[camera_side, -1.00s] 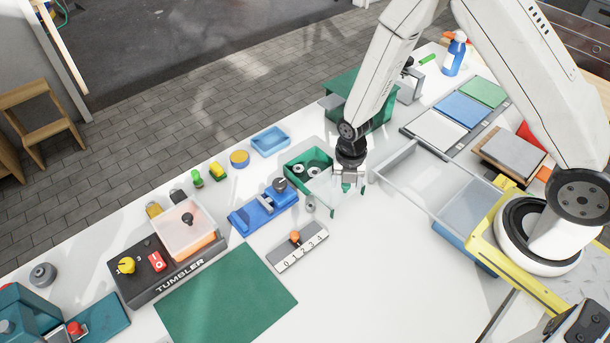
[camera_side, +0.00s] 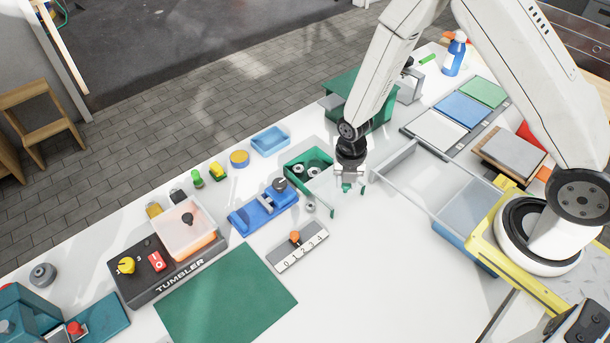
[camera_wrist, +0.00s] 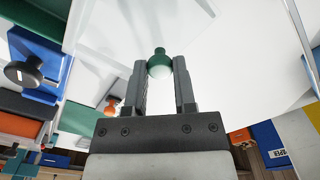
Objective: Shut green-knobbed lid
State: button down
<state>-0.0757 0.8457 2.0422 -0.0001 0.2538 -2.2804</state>
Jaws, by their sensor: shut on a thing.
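A green box (camera_side: 296,159) stands open at the middle of the bench, with small round metal-looking parts inside. Its pale lid with green edges (camera_side: 322,194) extends out from the box's near right side. The green knob (camera_side: 346,188) of this lid is at my gripper (camera_side: 347,179). In the wrist view, the green knob (camera_wrist: 160,55) sits between the two grey fingertips of my gripper (camera_wrist: 160,70), which is shut on it. My wrist hides part of the lid and the box's right side.
A clear open-topped bin (camera_side: 400,180) stands close to the right of my gripper. A blue fixture with a black knob (camera_side: 262,210) is left of the box, and a numbered grey strip (camera_side: 302,250) lies nearer. The white bench in front is clear.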

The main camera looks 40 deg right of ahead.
jog(key=shift+w, duration=0.15)
dwell(0.8)
jog(key=shift+w, duration=4.75)
jog(key=shift+c, duration=2)
grip_release()
jog(key=shift+r, duration=0.1)
notch_tip(320, 180, up, 8)
jog(key=shift+f, duration=0.2)
jog(key=shift+s, duration=0.1)
